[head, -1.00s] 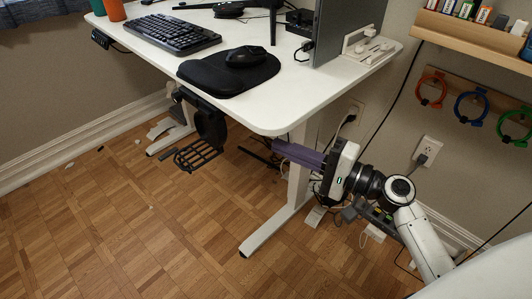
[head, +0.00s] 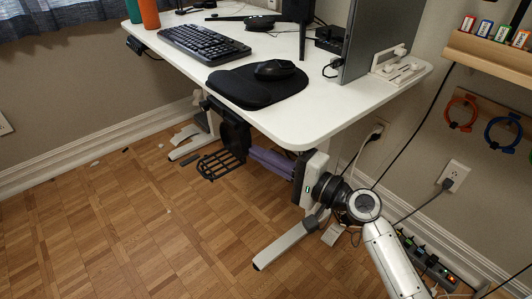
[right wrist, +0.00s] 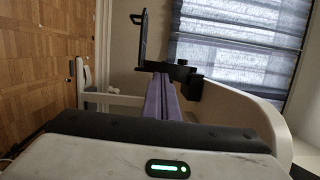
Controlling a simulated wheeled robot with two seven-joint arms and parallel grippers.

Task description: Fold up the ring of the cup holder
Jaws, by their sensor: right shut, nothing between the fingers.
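The black cup holder (head: 235,130) hangs under the desk's near long edge. Its slatted ring (head: 221,165) sticks out low from the holder's body, down and to the left, above the floor. In the right wrist view the ring (right wrist: 143,38) is a thin dark frame, with the darker holder body (right wrist: 178,72) beside it. My right gripper (head: 256,154) has purple fingers, shut and empty, under the desk. Its tips are close to the ring's right side; I cannot tell whether they touch. The fingers also show in the right wrist view (right wrist: 159,80). My left gripper is not in view.
The white desktop (head: 300,118) lies above the right gripper, with a mouse pad (head: 240,90) and keyboard (head: 204,42) on it. The white desk leg (head: 290,242) stands close to my right wrist. A power strip (head: 428,262) lies by the wall.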

